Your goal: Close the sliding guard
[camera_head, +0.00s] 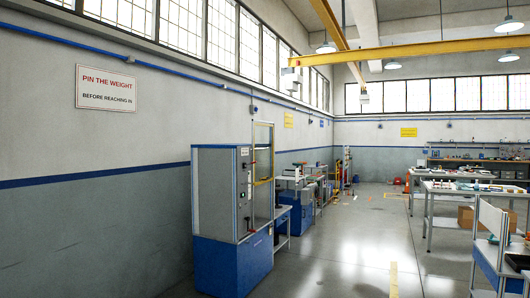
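A test machine (215,185) with grey cabinet walls and a blue base (219,265) stands against the left wall in the camera_head view. The sliding guard (263,152) appears to be the yellow-framed clear panel at its right-hand side. Its top edge stands well above the cabinet roof and its lower yellow bar is at about mid-height of the cabinet. Below that bar the machine's side looks open, but the inside is hard to make out from this angle. Neither of my grippers is in view.
A wall sign (107,88) reads "PIN THE WEIGHT BEFORE REACHING IN". Benches and other machines (300,200) line the wall beyond. Work tables (455,187) stand at right, and a bench with an upright white panel (491,222) is nearer. The grey floor (345,245) between is clear.

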